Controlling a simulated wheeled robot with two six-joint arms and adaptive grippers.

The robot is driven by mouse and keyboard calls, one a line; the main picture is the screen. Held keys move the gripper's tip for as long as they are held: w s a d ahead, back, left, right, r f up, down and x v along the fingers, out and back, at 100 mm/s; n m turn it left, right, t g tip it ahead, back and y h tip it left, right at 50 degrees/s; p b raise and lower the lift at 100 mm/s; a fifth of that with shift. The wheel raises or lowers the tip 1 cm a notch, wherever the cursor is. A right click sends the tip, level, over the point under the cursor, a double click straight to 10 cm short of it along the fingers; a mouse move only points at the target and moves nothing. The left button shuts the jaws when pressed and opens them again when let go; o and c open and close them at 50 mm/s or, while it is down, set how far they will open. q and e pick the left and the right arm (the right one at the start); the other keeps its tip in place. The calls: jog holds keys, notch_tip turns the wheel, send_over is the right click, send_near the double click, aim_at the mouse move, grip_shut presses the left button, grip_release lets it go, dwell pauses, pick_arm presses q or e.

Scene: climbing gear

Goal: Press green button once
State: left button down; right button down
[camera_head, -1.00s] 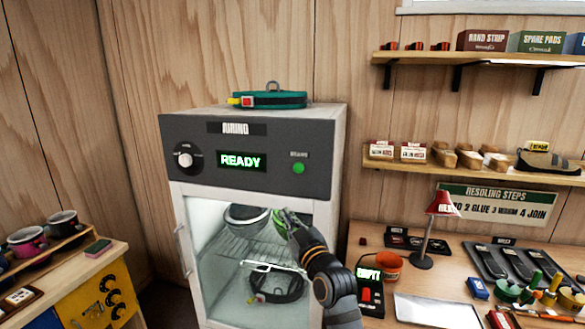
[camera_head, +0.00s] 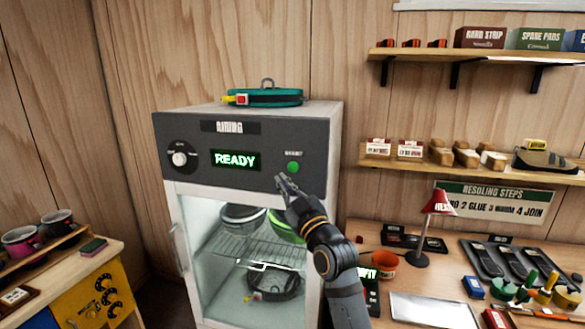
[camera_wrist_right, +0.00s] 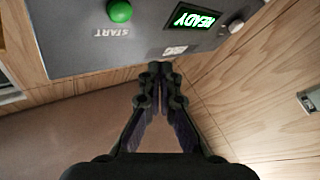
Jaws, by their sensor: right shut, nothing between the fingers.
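The green button (camera_head: 293,167) is a small round knob at the right of the cabinet's dark control panel (camera_head: 215,185). It also shows large in the right wrist view (camera_wrist_right: 119,11), above the word START. My right gripper (camera_head: 283,181) is shut and empty, just below and slightly left of the button, apart from it. In the wrist view the shut fingertips (camera_wrist_right: 160,68) point at the panel's edge, with the button up and to the left. The lit display (camera_head: 236,160) reads READY. My left gripper is not in view.
The cabinet's glass-fronted chamber (camera_head: 205,262) holds bowl-like items and a dark coil on racks. A teal strap (camera_head: 264,97) lies on the cabinet top. A workbench with a red lamp (camera_head: 438,203) stands at right, and a side table with mugs (camera_head: 20,239) at left.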

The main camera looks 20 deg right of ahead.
aim_at(293, 167)
jog(key=shift+w+d+b, duration=0.2)
jog(key=shift+w+d, duration=0.4)
jog(key=shift+w, duration=0.3)
jog(key=shift+w+d+b, duration=0.2)
jog(key=shift+w+d, duration=0.45)
jog(key=shift+w, duration=0.25)
jog(key=shift+w+d+b, duration=0.2)
jog(key=shift+w+d, duration=0.4)
jog(key=shift+w, duration=0.3)
jog(key=shift+w+d, duration=0.1)
jog(key=shift+w+d, duration=0.15)
jog(key=shift+w, duration=0.1)
jog(key=shift+w+d+b, duration=0.25)
jog(key=shift+w+b, duration=0.05)
jog(key=shift+b, duration=0.1)
jog(key=shift+s+a, duration=0.5)
jog(key=shift+s, duration=0.2)
jog(key=shift+a+p, duration=0.1)
jog(key=shift+p, duration=0.2)
